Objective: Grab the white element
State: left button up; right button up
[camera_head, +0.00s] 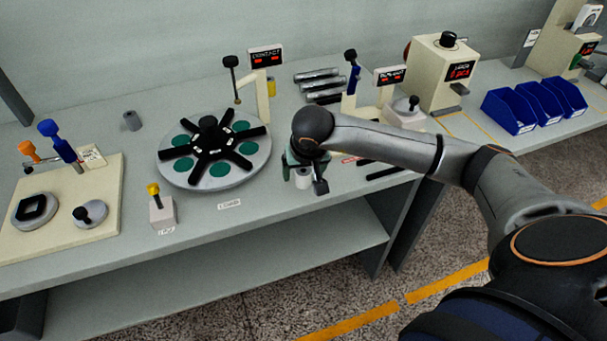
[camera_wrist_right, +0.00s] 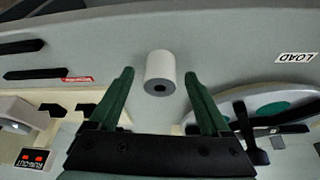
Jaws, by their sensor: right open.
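The white element is a small white cylinder with a grey end and a dark hole in it. In the right wrist view the white element (camera_wrist_right: 159,68) stands between the two green fingertips of my right gripper (camera_wrist_right: 158,78), with a gap on either side. In the head view the white element (camera_head: 303,179) shows at the table's front part, partly hidden by my right gripper (camera_head: 304,168), which is over it. My right gripper is open and empty. My left gripper is not in view.
A round plate (camera_head: 260,163) with green spots and black spokes is left of the gripper. Black strips (camera_head: 383,173) lie to its right near the table edge. A beige machine (camera_head: 425,80) and blue bins (camera_head: 508,112) stand further right. A LOAD label (camera_head: 229,204) lies in front.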

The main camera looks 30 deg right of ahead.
jog(key=shift+w+d+f, duration=0.1)
jog(key=shift+w+f, duration=0.05)
jog(key=shift+f, duration=0.25)
jog(key=shift+c, duration=0.2)
grip_shut()
